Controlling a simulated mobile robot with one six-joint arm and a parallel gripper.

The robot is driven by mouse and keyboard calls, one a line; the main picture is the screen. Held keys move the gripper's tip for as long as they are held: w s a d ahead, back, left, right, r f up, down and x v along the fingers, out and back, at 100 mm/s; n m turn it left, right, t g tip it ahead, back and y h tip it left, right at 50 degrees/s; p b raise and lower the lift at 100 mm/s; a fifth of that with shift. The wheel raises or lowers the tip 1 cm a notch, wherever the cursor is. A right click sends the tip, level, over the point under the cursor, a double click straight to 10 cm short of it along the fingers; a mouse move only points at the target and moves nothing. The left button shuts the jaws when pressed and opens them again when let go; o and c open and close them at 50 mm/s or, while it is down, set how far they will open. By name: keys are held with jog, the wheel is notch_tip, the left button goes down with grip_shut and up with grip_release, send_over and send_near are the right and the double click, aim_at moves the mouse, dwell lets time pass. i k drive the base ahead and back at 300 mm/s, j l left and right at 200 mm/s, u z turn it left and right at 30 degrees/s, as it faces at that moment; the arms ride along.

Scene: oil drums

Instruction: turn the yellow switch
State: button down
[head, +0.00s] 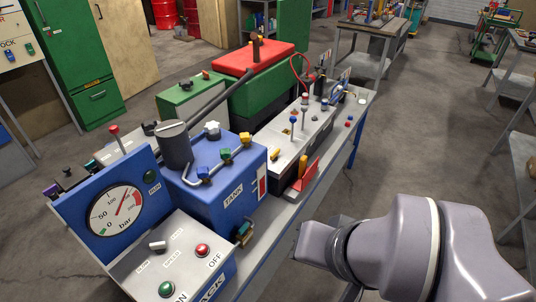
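A small yellow switch handle (275,154) lies on the grey sloped panel (288,160) right of the blue tank box. I cannot tell for sure which yellow part is the switch. My arm comes in from the lower right, and the blocky end of my gripper (316,243) points left, beside the bench's near right edge. It looks apart from the yellow parts. Its fingers cannot be made out.
A blue gauge panel (95,215) and a grey box with a red button (202,250) and a green button (166,288) stand at the near left. A red plate (309,170) rises near the bench edge. Levers (292,122) stand farther back. Floor at right (420,130) is clear.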

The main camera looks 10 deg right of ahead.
aim_at(274, 157)
jog(key=i+l, duration=0.15)
jog(key=i, duration=0.3)
jog(key=i+l, duration=0.15)
jog(key=i, duration=0.25)
jog(key=i+l+z, duration=0.1)
jog(key=i, duration=0.35)
jog(key=l, duration=0.05)
